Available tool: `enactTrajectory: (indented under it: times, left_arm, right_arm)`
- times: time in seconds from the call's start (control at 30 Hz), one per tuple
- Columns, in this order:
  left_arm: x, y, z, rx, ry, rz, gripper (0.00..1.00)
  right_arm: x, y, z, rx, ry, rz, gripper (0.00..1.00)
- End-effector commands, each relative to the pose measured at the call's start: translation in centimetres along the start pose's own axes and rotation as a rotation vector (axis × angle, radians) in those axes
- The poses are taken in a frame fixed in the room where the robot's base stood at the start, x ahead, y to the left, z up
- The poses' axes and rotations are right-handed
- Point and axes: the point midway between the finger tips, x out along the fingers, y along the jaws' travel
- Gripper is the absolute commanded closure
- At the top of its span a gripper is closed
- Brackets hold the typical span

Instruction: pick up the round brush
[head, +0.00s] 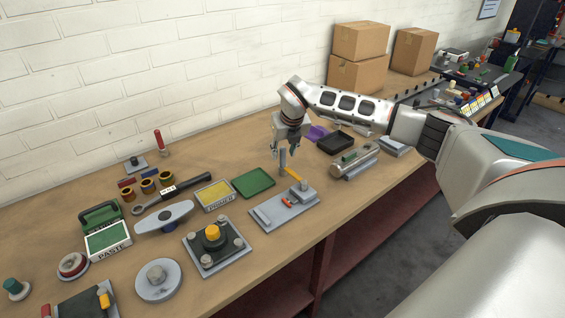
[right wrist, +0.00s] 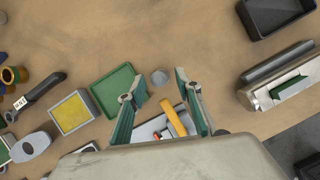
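A slim grey upright cylinder (head: 283,161), possibly the round brush, stands on the bench; its bristles cannot be made out. In the right wrist view it shows from above as a grey disc (right wrist: 160,77). My right gripper (head: 287,149) points down over it in the head view. In the right wrist view the two fingers of the gripper (right wrist: 160,80) are spread, with the grey disc in the gap between their tips and nothing visibly clamped. My left gripper is not in view.
A grey plate fixture (head: 272,214) with a yellow lever (right wrist: 174,116) lies close by. A green tray (head: 254,183) is left of the cylinder, a black tray (head: 336,143) to its right. A metal cylinder fixture (head: 355,162) stands at the bench's front edge.

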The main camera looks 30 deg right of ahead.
Motion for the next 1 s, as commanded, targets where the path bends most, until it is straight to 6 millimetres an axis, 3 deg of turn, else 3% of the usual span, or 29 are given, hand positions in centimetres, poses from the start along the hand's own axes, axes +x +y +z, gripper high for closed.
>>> enactTrajectory:
  times: [0.2,0.47,0.6,1.0]
  left_arm:
    - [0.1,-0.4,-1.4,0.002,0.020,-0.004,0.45]
    - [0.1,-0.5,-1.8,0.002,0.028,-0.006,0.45]
    - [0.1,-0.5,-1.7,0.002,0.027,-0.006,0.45]
    - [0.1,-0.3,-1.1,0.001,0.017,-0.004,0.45]
  right_arm:
    - [2.5,0.1,0.0,0.000,0.001,0.000,0.66]
    - [2.7,0.0,0.0,0.000,-0.001,0.000,0.66]
    - [2.7,0.0,0.0,0.000,-0.001,0.000,1.00]
    - [2.5,0.0,0.1,0.000,-0.001,0.000,1.00]
